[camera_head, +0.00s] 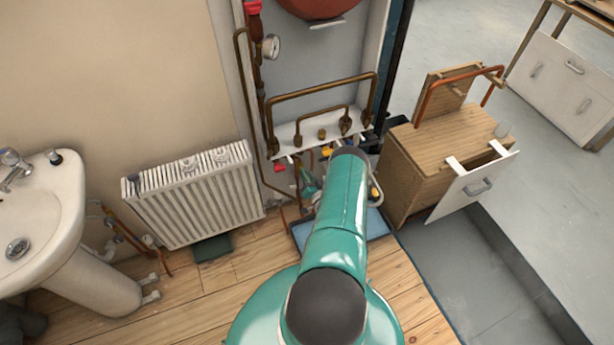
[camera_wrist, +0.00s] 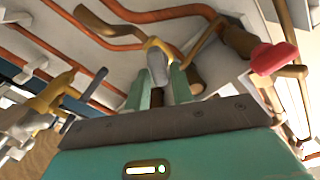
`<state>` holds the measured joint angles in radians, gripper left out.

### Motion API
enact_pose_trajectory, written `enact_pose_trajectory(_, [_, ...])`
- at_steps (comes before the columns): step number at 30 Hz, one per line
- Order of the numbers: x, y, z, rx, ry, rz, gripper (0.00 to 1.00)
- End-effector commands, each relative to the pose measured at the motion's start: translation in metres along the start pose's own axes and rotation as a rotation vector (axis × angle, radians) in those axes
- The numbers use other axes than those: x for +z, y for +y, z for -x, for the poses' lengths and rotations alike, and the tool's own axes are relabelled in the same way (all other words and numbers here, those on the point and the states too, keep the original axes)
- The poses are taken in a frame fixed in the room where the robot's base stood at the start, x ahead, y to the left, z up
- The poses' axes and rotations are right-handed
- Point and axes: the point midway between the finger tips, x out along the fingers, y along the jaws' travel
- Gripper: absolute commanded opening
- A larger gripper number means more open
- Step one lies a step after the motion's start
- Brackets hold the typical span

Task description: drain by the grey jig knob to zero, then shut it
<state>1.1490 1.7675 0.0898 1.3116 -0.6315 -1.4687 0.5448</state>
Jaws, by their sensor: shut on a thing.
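In the wrist view, the grey jig knob (camera_wrist: 157,66) sits on a brass fitting, between the two teal fingers of my gripper (camera_wrist: 160,84). My gripper is shut on the knob. In the head view my own arm hides most of the gripper and the knob, low in front of the pipe board. A round pressure gauge (camera_head: 271,46) is on the pipe at the upper left of the booth. Its needle is too small to read.
A red handle (camera_wrist: 272,58) is close to the right of my gripper in the wrist view, and a brass valve (camera_wrist: 52,92) is to the left. A radiator (camera_head: 195,195) and a wooden cabinet (camera_head: 440,145) with an open drawer flank the booth. A blue tray (camera_head: 377,225) lies below.

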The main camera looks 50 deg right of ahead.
Motion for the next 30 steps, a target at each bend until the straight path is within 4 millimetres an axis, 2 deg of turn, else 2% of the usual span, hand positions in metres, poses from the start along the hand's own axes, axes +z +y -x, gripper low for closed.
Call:
enact_pose_trajectory(21, [0.0022, 0.007, -0.0003, 0.0, 0.002, -0.675, 0.01])
enact_pose_trajectory(30, [0.0036, 0.0088, -0.0005, 0.0, 0.001, -0.889, 0.01])
